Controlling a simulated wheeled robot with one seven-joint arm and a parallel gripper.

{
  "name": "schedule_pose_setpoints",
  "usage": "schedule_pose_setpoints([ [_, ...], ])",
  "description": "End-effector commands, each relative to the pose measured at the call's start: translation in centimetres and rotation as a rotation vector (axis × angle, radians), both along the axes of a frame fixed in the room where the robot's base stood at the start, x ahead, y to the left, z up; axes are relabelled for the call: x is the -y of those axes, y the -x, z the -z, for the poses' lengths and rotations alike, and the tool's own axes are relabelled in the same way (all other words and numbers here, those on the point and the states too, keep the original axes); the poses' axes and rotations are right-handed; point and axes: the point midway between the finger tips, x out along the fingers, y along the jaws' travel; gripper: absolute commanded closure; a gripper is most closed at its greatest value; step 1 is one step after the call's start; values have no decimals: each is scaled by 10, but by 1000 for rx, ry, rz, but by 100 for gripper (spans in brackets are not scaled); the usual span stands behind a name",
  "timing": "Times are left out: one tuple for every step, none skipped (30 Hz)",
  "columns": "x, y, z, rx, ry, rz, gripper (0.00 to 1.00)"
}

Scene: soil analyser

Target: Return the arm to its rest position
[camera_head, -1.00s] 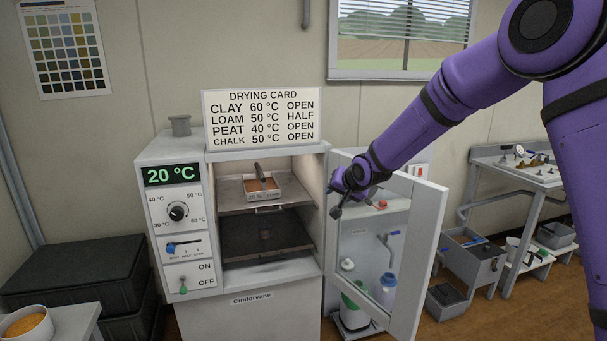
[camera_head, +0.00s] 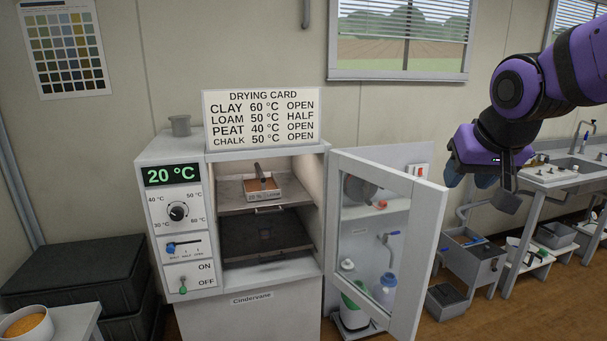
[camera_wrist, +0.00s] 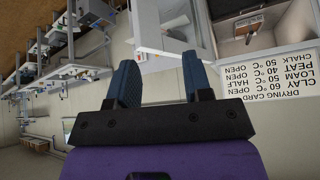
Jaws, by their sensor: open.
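My arm is purple with black joints and reaches in from the right edge of the head view. My gripper (camera_head: 487,183) hangs right of the open oven door, in front of the sink bench, clear of both. In the wrist view my gripper (camera_wrist: 160,82) shows two blue fingers standing apart with nothing between them. The drying oven (camera_head: 174,248) stands left of centre with its glass door (camera_head: 404,279) swung open to the right. A small tray of brown soil (camera_head: 262,191) sits on its upper shelf.
The oven display (camera_head: 172,174) reads 20 °C. A drying card (camera_head: 262,119) stands on top of the oven. A sink bench (camera_head: 545,177) and a grey bin (camera_head: 470,262) stand to the right. A bowl (camera_head: 26,325) is at lower left. Floor shows between oven and bench.

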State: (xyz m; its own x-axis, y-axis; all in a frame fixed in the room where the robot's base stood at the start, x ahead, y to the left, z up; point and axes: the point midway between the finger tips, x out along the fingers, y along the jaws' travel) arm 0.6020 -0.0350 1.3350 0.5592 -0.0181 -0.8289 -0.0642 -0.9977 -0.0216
Motion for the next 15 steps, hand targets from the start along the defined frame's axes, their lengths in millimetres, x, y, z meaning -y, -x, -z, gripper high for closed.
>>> schedule_pose_setpoints([
  [6,20,-3,-7,5,0,54],
  [9,31,-3,-16,9,-2,54],
  [12,45,-3,-26,13,-4,54],
  [15,57,-2,-35,16,-8,54],
  [17,67,-2,-43,18,-10,54],
  [21,82,-1,-54,20,-16,54],
  [23,92,0,-62,19,-18,54],
  [25,103,2,-71,21,-23,54],
  [27,115,4,-81,21,-28,54],
  [28,124,6,-89,21,-33,54],
  [29,132,8,-96,20,-37,54],
  [30,142,10,-103,19,-43,54],
  [31,148,11,-109,18,-47,54],
  [32,154,13,-114,17,-50,54],
  [33,160,15,-119,17,-55,54],
])
